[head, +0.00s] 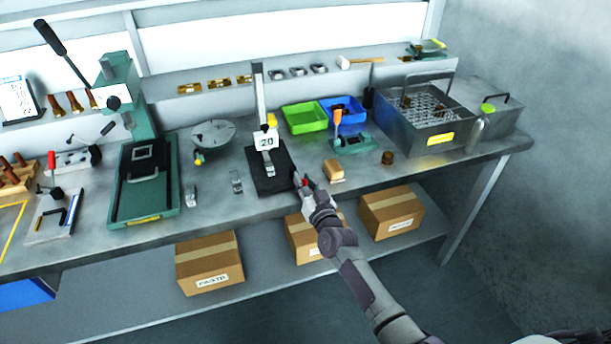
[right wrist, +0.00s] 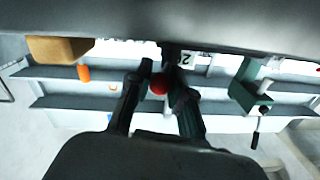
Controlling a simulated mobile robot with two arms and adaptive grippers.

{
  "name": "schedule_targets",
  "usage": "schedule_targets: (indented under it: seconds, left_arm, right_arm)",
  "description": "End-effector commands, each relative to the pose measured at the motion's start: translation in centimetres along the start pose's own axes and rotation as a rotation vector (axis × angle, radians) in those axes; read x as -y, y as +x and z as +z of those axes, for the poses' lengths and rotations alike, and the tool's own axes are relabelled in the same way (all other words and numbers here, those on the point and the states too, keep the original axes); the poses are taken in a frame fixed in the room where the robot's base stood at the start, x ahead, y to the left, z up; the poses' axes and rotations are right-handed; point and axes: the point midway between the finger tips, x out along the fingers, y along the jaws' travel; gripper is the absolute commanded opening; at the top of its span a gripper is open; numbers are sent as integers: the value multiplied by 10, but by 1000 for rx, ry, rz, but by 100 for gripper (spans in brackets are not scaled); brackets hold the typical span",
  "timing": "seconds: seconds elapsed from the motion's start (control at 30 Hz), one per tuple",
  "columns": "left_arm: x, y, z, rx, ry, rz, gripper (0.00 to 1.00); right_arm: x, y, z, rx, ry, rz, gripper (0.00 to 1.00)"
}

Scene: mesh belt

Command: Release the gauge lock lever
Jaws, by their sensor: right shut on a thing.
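The gauge is a height stand with an upright column, a white "20" plate (head: 266,141) and a dark base (head: 268,184). My right gripper (head: 306,184) is at the base's right front corner, at the bench's front edge. In the right wrist view the gripper (right wrist: 157,82) is shut on a round red knob (right wrist: 159,86), which I take to be the lock lever's end. A little red shows between the fingers in the head view. The lever's arm and its angle are hidden by the gripper. My left gripper is not in view.
A tan block (head: 334,171) lies just right of the gripper. A green press (head: 145,186) stands left, and green (head: 304,118) and blue bins are behind. A metal basket tank (head: 425,135) is at right. Cardboard boxes (head: 209,263) sit on the lower shelf.

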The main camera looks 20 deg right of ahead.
Motion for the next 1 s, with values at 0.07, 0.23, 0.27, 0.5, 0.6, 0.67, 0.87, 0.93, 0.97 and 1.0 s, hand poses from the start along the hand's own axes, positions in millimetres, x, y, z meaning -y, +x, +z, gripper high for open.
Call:
schedule_targets:
  seconds: [0.07, 0.23, 0.27, 0.5, 0.6, 0.67, 0.87, 0.93, 0.97, 1.0]
  left_arm:
    - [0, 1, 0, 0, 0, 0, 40]
    - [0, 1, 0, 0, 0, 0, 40]
    - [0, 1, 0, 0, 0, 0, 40]
    - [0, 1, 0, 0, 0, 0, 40]
    - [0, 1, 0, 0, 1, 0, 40]
    - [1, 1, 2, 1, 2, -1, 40]
    - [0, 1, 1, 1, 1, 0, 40]
    - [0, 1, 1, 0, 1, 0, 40]
    - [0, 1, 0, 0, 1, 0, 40]
    - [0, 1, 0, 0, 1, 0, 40]
  right_arm:
    - [1, 0, 0, -3, 0, -2, 0]
    - [1, 0, 0, -2, 0, -3, 27]
    - [1, 0, 0, -2, 0, -3, 32]
    - [1, 0, 0, -1, 0, -3, 47]
    - [0, 0, 0, -1, 0, -3, 47]
    - [0, -1, 1, 0, 0, -3, 47]
    - [1, -24, 2, 1, 1, -3, 47]
    - [0, -39, 2, 2, 1, -2, 47]
    - [0, -46, 2, 2, 1, -2, 47]
    - [0, -55, 2, 2, 1, -2, 47]
